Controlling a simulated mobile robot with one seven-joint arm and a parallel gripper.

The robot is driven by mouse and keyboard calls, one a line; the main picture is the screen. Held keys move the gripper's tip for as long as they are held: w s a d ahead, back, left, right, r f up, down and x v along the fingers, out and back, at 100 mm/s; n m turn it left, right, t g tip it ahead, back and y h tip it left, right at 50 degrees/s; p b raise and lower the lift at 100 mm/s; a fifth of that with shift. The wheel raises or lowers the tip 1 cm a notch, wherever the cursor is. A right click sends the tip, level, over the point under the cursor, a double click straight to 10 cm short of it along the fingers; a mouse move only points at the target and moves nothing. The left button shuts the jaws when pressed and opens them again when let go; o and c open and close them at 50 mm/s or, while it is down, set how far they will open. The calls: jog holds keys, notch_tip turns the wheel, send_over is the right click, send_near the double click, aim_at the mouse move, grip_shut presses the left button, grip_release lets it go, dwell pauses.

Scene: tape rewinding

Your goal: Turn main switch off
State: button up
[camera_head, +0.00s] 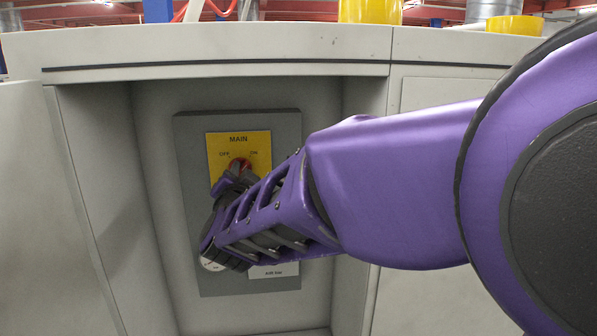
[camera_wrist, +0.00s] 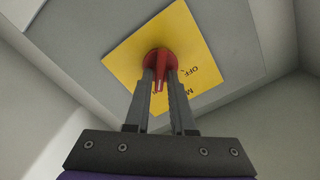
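The main switch is a red rotary knob (camera_wrist: 159,60) on a yellow plate (camera_head: 256,146) marked MAIN, OFF at left and ON at right. In the head view the knob (camera_head: 239,165) shows just past my fingertips, partly hidden by my gripper. The wrist view shows my gripper (camera_wrist: 160,78) with its two dark fingers on either side of the knob's narrow red handle. A small gap shows between handle and fingers, so the gripper looks open around it. Contact at the fingertips is unclear. Which mark the handle points to cannot be told.
The yellow plate sits on a grey panel (camera_head: 190,220) in a recessed cabinet bay with side walls (camera_head: 100,200) close by.

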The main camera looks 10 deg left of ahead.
grip_shut()
jog(key=shift+r, duration=0.1)
jog(key=shift+r+n+p, duration=0.1)
jog(key=shift+n+p, duration=0.7)
jog(key=shift+n, duration=0.4)
jog(key=shift+a+n+p, duration=0.2)
jog(key=shift+n+p, duration=1.4)
jog(key=shift+n, duration=1.75)
jog(key=shift+a+n+p, duration=0.2)
jog(key=shift+n+p, duration=1.35)
jog(key=shift+n, duration=1.8)
